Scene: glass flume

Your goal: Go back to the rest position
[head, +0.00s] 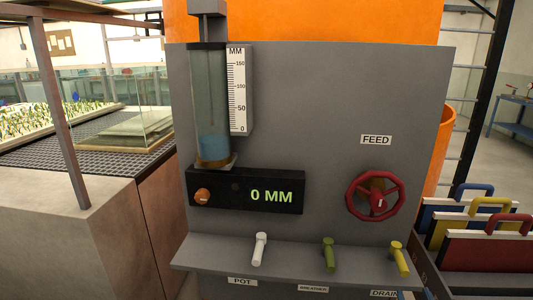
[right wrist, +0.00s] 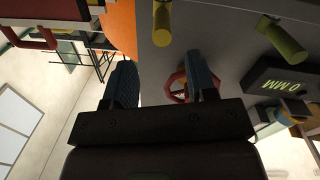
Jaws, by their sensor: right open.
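My right gripper (right wrist: 161,72) shows in the right wrist view, its two dark fingers spread wide with nothing between them. I cannot make it out in the head view, where no gripper touches the panel. Beyond one finger is the red FEED wheel (right wrist: 173,84), partly hidden by that finger. In the head view the same wheel (head: 350,199) stands clear on the grey panel (head: 320,110). My left gripper is in neither view.
A glass tube (head: 209,100) with blue water stands beside a MM scale (head: 238,90). The display (head: 270,196) reads 0 MM. White (head: 260,249), green (head: 328,254) and yellow (head: 399,259) handles stick out from the panel's ledge. Coloured-handled boards (head: 487,250) stand at the right.

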